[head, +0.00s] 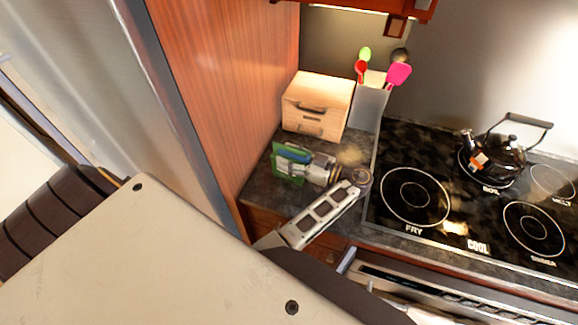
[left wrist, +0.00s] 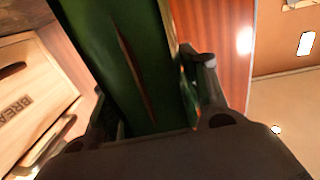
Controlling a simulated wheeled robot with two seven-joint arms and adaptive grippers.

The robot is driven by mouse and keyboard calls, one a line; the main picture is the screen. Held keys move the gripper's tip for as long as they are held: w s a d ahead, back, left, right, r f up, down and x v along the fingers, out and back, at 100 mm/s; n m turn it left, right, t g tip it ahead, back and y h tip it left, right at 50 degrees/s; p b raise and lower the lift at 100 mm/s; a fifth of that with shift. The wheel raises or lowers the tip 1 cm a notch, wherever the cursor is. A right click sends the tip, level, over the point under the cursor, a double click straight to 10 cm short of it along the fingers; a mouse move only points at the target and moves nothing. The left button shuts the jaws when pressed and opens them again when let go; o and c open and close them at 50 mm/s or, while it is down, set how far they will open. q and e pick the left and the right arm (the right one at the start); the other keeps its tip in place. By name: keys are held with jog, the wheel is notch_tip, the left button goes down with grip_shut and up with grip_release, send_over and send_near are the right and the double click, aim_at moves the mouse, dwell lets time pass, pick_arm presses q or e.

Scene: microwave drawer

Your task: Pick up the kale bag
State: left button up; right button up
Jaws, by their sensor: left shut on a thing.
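The kale bag (head: 287,172) is a green packet on the dark counter's left end, in front of the wooden bread box in the head view. In the left wrist view the green bag (left wrist: 115,60) fills the middle, between the fingers. My left gripper (head: 305,166) reaches in from the right side of the bag and is shut on it. Its fingers also show at both sides of the bag in the left wrist view (left wrist: 150,125). I cannot tell whether the bag still touches the counter. My right gripper is not in view.
The wooden bread box (head: 312,108) stands just behind the bag. A grey utensil holder (head: 369,106) is beside it. The stove (head: 440,190) with a black kettle (head: 497,152) lies to the right. A wooden panel (head: 235,90) rises close on the left.

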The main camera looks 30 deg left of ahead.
pick_arm(q)
grip_shut()
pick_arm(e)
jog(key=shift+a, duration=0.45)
pick_arm(q)
jog(key=shift+r, duration=0.15)
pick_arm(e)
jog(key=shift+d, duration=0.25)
pick_arm(q)
jog(key=shift+r, duration=0.7)
notch_tip(320, 180, up, 7)
jog(key=shift+r+b, duration=0.15)
jog(key=shift+b, duration=0.7)
jog(key=shift+r, duration=0.55)
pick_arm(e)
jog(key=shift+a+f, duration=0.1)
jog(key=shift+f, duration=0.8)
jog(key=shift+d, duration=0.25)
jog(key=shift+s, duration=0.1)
